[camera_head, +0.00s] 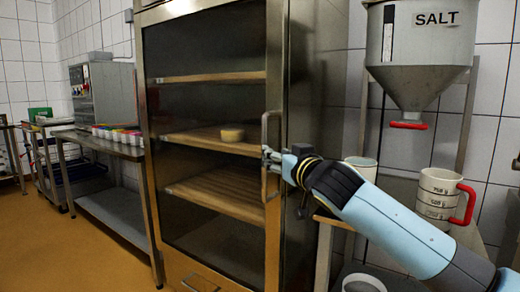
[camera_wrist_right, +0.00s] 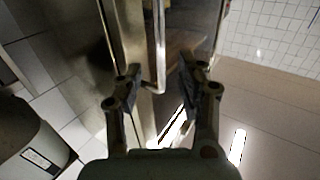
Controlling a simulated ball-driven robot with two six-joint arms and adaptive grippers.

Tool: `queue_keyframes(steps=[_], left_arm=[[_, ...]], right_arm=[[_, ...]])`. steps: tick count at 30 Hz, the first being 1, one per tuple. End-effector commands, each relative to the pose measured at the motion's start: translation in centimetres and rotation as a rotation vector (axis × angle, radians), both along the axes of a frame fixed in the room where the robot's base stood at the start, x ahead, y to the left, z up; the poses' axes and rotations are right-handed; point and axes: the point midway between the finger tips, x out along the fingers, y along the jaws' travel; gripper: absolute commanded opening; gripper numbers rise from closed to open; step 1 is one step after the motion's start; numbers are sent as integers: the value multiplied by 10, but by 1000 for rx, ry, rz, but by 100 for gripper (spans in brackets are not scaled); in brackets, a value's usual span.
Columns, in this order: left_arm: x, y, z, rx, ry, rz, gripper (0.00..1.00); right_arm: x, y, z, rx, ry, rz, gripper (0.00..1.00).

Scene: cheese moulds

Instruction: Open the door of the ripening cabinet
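The ripening cabinet (camera_head: 217,14) is a tall steel cabinet in the middle of the head view. Its door looks shut, and wooden shelves show through its dark glass. A vertical bar handle (camera_head: 265,180) is on the door's right edge. My right gripper (camera_head: 268,158) is at the handle, around its middle height. In the right wrist view the gripper (camera_wrist_right: 160,72) has its fingers apart, with the handle bar (camera_wrist_right: 160,40) between them. I cannot tell whether either finger touches the bar. My left gripper is not in view.
A round cheese (camera_head: 232,133) sits on a shelf inside. A salt hopper (camera_head: 417,50) hangs at the right, above a measuring jug (camera_head: 437,195) with a red handle. A steel table (camera_head: 100,143) with colourful small items stands left. The floor (camera_head: 80,250) at front left is clear.

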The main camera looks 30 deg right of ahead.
Motion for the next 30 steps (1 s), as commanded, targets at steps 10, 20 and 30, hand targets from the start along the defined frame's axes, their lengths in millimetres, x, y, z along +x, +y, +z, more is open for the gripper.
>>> queue_keyframes(steps=[10,20,30], left_arm=[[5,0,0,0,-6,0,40],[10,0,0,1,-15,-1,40],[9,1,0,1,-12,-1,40]], right_arm=[[65,-13,0,2,1,-1,38],[81,-16,-1,1,2,1,38],[80,-16,-1,0,2,1,12]])
